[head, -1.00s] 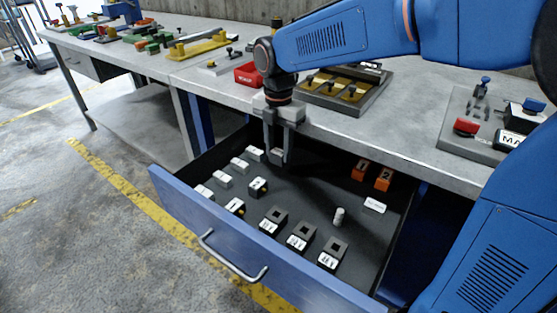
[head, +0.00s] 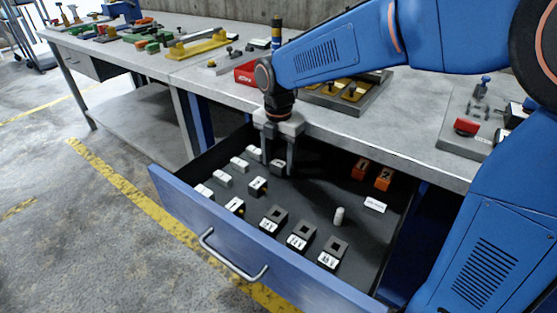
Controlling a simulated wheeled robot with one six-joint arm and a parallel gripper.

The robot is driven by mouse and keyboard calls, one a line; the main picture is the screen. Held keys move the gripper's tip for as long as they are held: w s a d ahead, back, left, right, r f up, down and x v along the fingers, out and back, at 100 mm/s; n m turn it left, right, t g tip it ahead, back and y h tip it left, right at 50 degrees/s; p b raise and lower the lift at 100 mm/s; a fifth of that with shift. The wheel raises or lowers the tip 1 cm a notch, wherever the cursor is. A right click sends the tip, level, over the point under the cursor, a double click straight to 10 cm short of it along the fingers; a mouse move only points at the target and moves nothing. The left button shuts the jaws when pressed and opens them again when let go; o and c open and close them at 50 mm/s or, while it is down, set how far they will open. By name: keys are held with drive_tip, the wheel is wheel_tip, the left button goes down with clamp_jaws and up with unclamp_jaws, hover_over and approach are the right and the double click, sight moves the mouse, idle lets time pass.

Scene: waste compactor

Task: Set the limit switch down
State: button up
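The limit switch appears to be the small dark grey block (head: 278,167) in the back part of the open drawer. It is partly hidden by my gripper, and no label on it can be read. My gripper (head: 278,166) points down into the drawer, with one finger on each side of the block. The fingers are spread and seem to stand clear of its sides. The block appears to rest on the dark drawer floor (head: 310,200), though its underside is hard to see.
The workbench (head: 400,135) edge lies behind. Floor right of my gripper is clear.

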sight(279, 163)
drive_tip(key=shift+r, duration=0.1)
wheel_tip(279, 163, up, 12)
idle(0.5)
